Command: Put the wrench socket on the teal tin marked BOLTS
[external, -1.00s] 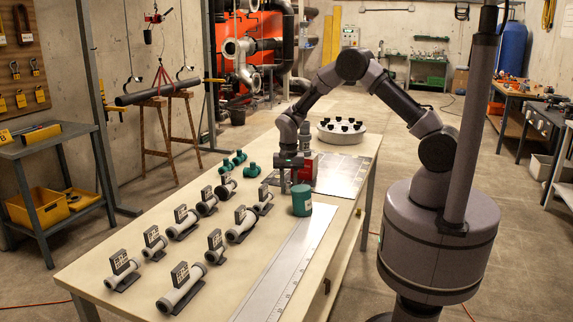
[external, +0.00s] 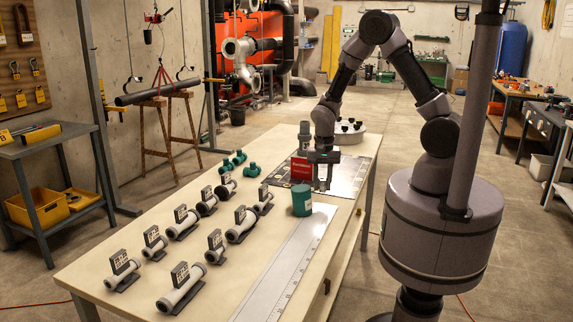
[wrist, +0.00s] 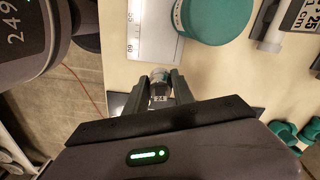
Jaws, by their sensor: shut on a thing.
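My gripper (external: 322,188) is over the metal plate at the table's far part, right of and beyond the teal tin. In the wrist view my gripper (wrist: 158,88) is shut on a small metallic socket (wrist: 158,92) marked 24, between its fingertips. The socket is too small to make out in the external view. The teal tin (external: 301,201) stands upright near the right edge of the table; it also shows at the top of the wrist view (wrist: 218,18), apart from the gripper. Its lid looks bare, and its label cannot be read.
A red box (external: 301,169) stands close left of my gripper. A steel ruler (external: 285,268) lies in front of the tin. Several labelled pipe pieces (external: 182,288) fill the left of the table (external: 225,305).

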